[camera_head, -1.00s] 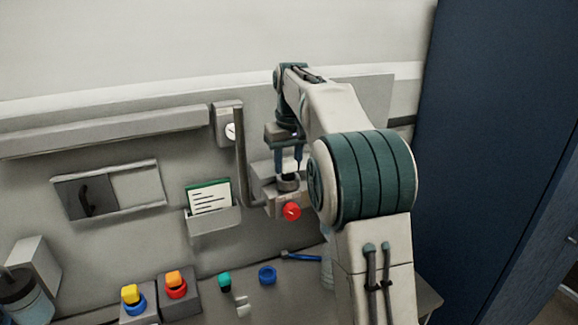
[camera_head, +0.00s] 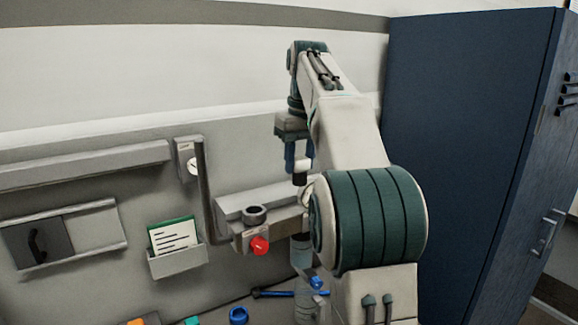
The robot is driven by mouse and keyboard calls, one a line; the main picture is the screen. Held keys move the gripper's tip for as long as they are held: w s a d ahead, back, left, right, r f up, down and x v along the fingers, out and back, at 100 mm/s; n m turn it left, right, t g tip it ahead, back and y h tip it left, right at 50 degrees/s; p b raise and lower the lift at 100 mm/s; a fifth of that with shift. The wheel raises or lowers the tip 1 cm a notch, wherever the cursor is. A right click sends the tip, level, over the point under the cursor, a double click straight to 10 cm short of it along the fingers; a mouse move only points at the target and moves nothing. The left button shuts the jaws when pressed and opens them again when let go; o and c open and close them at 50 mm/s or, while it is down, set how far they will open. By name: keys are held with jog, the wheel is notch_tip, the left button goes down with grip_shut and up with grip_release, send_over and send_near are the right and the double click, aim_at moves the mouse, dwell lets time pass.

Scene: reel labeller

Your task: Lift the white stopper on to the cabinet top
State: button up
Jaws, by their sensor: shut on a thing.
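The white stopper (camera_head: 302,166) is between the fingers of my gripper (camera_head: 299,163), with a dark lower part below the white. My gripper is shut on it, pointing down, and holds it in the air to the upper right of a dark ring-shaped holder (camera_head: 255,213). My forearm hides part of the space to the right of the stopper. A tall dark blue cabinet (camera_head: 455,130) stands at the right. Its upper edge shows near the top of the picture, but its top surface is not clearly visible.
A wall bracket with a red knob (camera_head: 260,246) carries the ring holder. A grey upright bar (camera_head: 206,200) and a card holder (camera_head: 178,262) are to its left. A clear bottle (camera_head: 303,260) stands below. The wall above my gripper is clear.

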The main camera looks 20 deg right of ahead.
aim_at(299, 157)
jog(key=shift+r+p, duration=1.6)
jog(key=shift+r, duration=1.7)
